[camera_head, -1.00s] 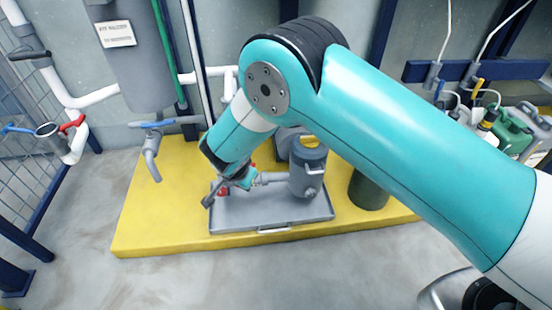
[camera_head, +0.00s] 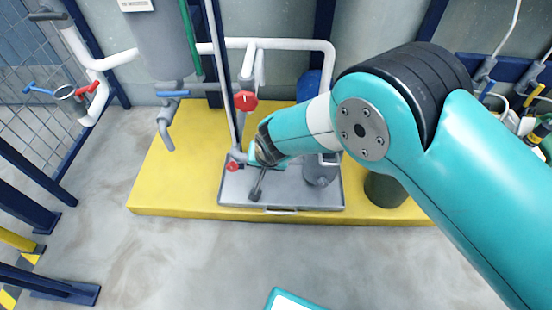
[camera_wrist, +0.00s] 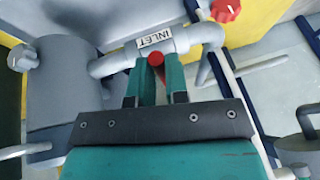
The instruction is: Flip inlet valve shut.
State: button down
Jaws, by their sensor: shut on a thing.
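In the wrist view, the grey inlet pipe carries a white label reading INLET (camera_wrist: 155,38). The red handle of the inlet valve (camera_wrist: 156,59) sits just below the label. My gripper (camera_wrist: 157,74) has its two teal fingers on either side of this handle, shut on it. Most of the handle is hidden between the fingers. In the head view, my wrist is low over the left part of the grey tray, and the fingertips and the inlet handle cannot be made out there.
The grey tray (camera_head: 233,195) stands on a yellow platform (camera_head: 160,195). Red knobs (camera_head: 245,100) and (camera_head: 232,166) are close to my wrist. A grey pump body (camera_wrist: 70,90) is at left in the wrist view. A blue-handled tap (camera_head: 173,94) is further left. Floor in front is clear.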

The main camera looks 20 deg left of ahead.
jog(key=shift+s, duration=0.15)
jog(key=c, duration=1.1)
grip_release()
jog(key=shift+r, duration=0.1)
jog(key=p+v, duration=0.7)
jog(key=v, duration=1)
jog(key=shift+r, duration=0.15)
